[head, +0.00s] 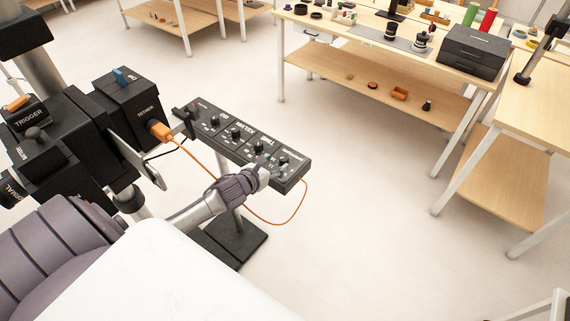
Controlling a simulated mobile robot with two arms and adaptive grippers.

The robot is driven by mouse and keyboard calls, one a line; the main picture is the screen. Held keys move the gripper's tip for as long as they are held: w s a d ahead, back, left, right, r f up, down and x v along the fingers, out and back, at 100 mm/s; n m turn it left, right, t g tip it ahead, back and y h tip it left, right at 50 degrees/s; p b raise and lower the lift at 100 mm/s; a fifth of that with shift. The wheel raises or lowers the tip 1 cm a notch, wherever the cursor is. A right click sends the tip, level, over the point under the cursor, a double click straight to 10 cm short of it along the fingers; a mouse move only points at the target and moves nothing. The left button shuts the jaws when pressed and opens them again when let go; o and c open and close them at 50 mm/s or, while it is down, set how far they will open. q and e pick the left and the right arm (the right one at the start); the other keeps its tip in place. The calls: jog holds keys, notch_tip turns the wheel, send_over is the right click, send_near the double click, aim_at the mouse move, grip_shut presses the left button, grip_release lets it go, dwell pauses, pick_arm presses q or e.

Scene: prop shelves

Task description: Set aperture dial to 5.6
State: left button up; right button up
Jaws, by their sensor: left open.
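A long black control box (240,138) on a stand carries a row of knobs with white markings on its slanted top. The labels are too small to read surely, so I cannot tell which knob is the aperture dial or its setting. My left gripper (267,171) is open at the near edge of the box's right end. It is close to the rightmost knob (283,160); I cannot tell whether it touches it. My own wrist hides part of the stand below. My right gripper is not in view.
A black camera rig (85,145) with labelled blocks stands left of the box. An orange cable (262,217) loops from the rig, under my left arm, to the box's right end. Wooden tables (345,45) with props stand behind and right. The floor between is clear.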

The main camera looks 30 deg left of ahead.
aim_at(283, 158)
pick_arm(q)
jog(key=b+x, duration=0.3)
jog(key=x, duration=0.2)
jog(key=shift+w+f, duration=0.25)
jog(key=shift+f, duration=0.05)
jog(key=shift+w+b, duration=0.3)
jog(key=shift+w, duration=0.05)
grip_shut()
